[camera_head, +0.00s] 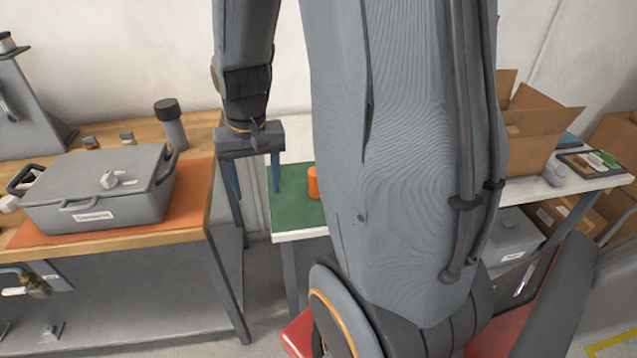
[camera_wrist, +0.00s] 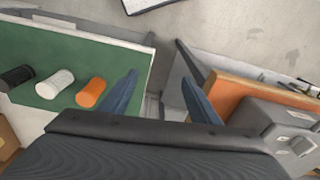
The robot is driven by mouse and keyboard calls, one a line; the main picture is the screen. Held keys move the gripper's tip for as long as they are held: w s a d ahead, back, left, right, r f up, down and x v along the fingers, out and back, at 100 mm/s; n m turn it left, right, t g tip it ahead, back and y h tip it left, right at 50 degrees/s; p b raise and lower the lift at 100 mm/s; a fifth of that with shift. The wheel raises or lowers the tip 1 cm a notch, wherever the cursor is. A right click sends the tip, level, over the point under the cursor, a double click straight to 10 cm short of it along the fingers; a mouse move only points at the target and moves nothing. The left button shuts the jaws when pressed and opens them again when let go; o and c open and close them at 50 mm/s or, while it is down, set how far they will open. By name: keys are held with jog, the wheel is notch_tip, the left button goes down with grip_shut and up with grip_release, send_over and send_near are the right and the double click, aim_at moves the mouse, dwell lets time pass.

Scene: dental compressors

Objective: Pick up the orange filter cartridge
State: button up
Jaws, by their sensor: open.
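The orange filter cartridge (camera_wrist: 91,92) lies or stands on a green mat (camera_wrist: 70,48) in the wrist view, to the left of my fingers. A white cartridge (camera_wrist: 55,84) and a black one (camera_wrist: 16,76) are in a row further left. In the head view the orange cartridge (camera_head: 313,182) is on the mat (camera_head: 288,205), partly hidden by my arm. My gripper (camera_head: 254,192) is open and empty, left of the cartridge, above the gap between two tables. Its blue fingers also show in the wrist view (camera_wrist: 160,95).
A wooden bench (camera_head: 120,238) on the left holds a grey case (camera_head: 100,190) on an orange mat and a dark-capped cylinder (camera_head: 171,124). Cardboard boxes (camera_head: 535,130) and a small tray (camera_head: 595,162) stand on the white table at right. My arm hides the table's middle.

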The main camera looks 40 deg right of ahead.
aim_at(317, 172)
jog(key=w+d+f+m, duration=0.1)
jog(key=d+m, duration=0.2)
jog(key=d, duration=0.3)
jog(key=w+d+f+m+b, duration=0.1)
jog(key=d+f+m, duration=0.1)
jog(key=d, duration=0.5)
jog(key=w+d+f+m+g, duration=0.1)
jog(key=d+f+m, duration=0.1)
jog(key=d, duration=0.5)
jog(key=shift+f+m+b, duration=0.25)
jog(key=shift+m+b, duration=0.15)
jog(key=shift+m, duration=0.5)
jog(key=shift+s+d+f, duration=0.1)
jog(key=shift+f, duration=0.2)
jog(key=shift+w+f+p, duration=0.2)
jog(key=shift+f+p, duration=0.95)
jog(key=shift+f, duration=2.4)
jog(key=c, duration=1.2)
jog(key=shift+o, duration=0.2)
jog(key=shift+r, duration=0.1)
